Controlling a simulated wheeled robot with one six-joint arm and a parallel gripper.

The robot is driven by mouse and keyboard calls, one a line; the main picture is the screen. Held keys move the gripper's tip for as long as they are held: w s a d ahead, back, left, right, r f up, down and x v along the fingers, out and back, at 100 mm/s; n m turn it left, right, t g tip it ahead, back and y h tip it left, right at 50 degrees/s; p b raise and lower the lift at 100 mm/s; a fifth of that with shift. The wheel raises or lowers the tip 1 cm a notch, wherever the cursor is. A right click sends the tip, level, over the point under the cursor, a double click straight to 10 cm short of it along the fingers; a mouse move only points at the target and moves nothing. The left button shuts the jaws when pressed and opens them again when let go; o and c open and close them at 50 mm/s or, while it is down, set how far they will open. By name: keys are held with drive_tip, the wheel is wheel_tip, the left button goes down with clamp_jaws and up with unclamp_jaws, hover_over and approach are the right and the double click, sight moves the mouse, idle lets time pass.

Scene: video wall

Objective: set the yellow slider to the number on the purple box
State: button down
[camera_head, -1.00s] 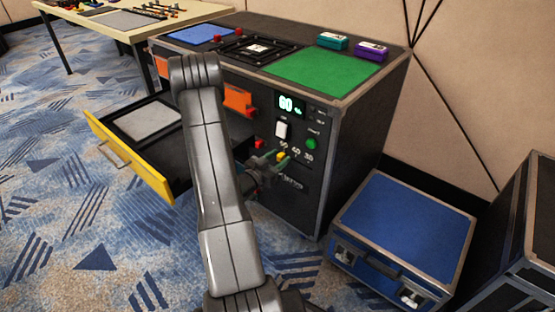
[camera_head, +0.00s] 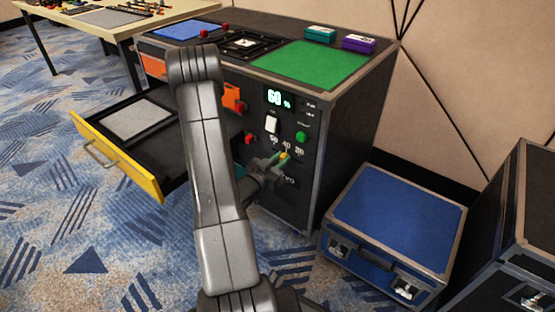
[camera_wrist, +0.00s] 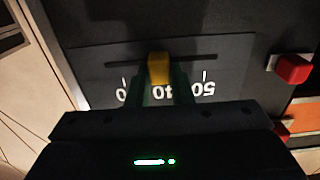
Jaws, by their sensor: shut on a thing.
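The yellow slider knob (camera_head: 284,156) is on the cabinet's front panel, below a row of numbers 50, 40 and 30. In the wrist view the knob (camera_wrist: 159,68) stands in a dark slot near the 40, with the 50 mark to its right. My gripper (camera_wrist: 160,90) is shut on the knob, one green finger on each side; it also shows in the head view (camera_head: 280,160). The purple box (camera_head: 358,43) lies on the cabinet top at the back right.
A white switch (camera_head: 271,124), green button (camera_head: 301,137) and red knob (camera_wrist: 292,69) are nearby. The yellow-fronted drawer (camera_head: 118,157) is pulled open at left. A blue case (camera_head: 395,220) stands on the floor at right.

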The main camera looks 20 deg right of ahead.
drive_tip(key=c, duration=1.3)
unclamp_jaws()
drive_tip(key=p+v, duration=0.2)
drive_tip(key=v, duration=1.1)
drive_tip(key=shift+s+a, duration=0.25)
drive_tip(key=shift+a, duration=0.05)
drive_tip(key=b+x, duration=0.2)
drive_tip(key=x, duration=1.1)
drive_tip(key=shift+w+d, duration=0.25)
drive_tip(key=shift+w, duration=0.05)
